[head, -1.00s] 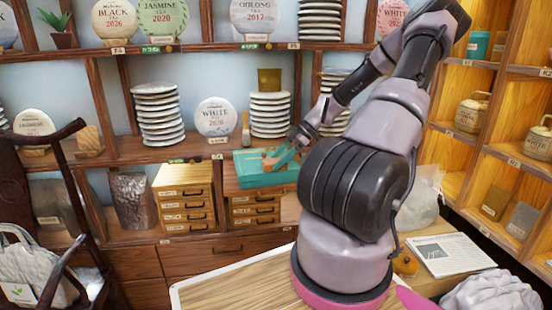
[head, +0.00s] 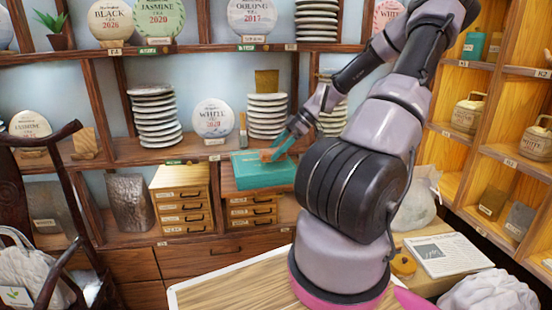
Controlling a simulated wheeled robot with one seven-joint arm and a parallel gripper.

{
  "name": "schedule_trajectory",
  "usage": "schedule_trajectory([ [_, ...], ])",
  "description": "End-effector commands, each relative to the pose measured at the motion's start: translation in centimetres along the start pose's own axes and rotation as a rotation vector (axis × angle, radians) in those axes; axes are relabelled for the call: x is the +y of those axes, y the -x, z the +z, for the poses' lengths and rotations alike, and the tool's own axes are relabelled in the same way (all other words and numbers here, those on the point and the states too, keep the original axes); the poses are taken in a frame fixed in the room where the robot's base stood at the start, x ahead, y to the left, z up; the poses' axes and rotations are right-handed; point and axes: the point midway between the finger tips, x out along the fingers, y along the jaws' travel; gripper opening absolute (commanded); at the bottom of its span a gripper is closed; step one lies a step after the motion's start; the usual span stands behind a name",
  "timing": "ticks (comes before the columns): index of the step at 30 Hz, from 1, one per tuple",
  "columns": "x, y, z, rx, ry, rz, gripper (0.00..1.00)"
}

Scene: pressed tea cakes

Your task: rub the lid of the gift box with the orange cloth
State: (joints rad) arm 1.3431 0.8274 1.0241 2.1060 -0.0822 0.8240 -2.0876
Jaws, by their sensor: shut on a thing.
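The teal gift box (head: 250,172) lies flat on top of the right-hand small drawer unit, in the middle of the head view. The orange cloth (head: 267,156) is a small folded piece at the far part of the lid. My gripper (head: 279,151) has teal fingers and is shut on the cloth, reaching in from the upper right. The cloth appears at the lid's surface, but I cannot tell if it touches or hovers just above. The fingers hide part of the cloth.
Stacks of wrapped tea cakes (head: 267,117) and an upright white cake (head: 212,118) stand on the shelf behind the box. A second drawer unit (head: 181,200) is at its left. A wooden table (head: 235,287) is in front, and a dark chair (head: 50,190) stands at the left.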

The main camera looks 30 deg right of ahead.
Motion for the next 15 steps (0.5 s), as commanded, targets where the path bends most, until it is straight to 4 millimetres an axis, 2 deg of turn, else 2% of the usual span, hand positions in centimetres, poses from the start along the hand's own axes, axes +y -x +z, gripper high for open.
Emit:
schedule_trajectory([
  [5,0.02,0.89,-0.82,0.000,0.000,0.001,0.16],
  [15,0.02,1.00,-0.99,0.000,0.000,0.001,0.16],
])
